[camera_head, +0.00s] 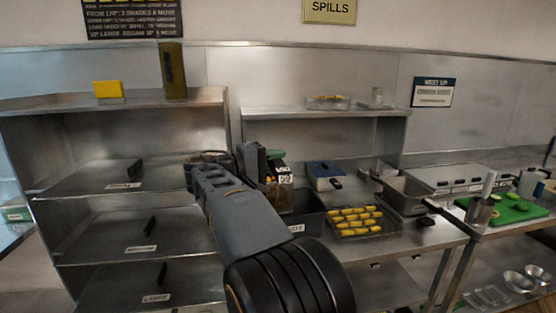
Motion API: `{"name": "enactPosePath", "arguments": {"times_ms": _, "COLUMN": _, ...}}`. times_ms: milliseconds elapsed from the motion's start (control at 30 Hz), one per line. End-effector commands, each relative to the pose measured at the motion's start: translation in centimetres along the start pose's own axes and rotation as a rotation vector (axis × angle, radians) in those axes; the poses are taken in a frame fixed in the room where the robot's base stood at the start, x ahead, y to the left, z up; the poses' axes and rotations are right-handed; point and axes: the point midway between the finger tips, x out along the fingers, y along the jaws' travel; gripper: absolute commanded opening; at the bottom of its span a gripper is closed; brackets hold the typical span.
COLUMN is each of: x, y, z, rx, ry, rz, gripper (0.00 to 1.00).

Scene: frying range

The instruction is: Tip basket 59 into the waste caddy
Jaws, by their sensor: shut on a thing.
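My gripper (262,163) is at the middle of the view, beyond my grey arm, shut on basket 59 (284,179). The basket's white tag reads 59, and a green part shows above it. Yellow-brown pieces show just below the tag; I cannot tell how far the basket is tilted. A dark open bin (312,222) stands below and right of the basket on the steel counter. Its white label is partly hidden by my arm, so I cannot confirm that it is the waste caddy. The fingertips are small and partly hidden.
A tray of yellow pieces (354,231) sits right of the dark bin. A fryer (404,190) with a handled basket stands behind it. Steel shelves (130,225) stand at left. A green board (505,209) lies at far right. A shelf (330,113) runs above the counter.

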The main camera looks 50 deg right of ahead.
Motion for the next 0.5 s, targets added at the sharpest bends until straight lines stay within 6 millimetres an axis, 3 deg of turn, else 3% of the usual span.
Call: {"name": "enactPosePath", "arguments": {"times_ms": 500, "x": 3.7, "y": 1.6, "z": 1.0, "rx": 0.071, "ry": -0.008, "rz": -0.269, "gripper": 0.00}}
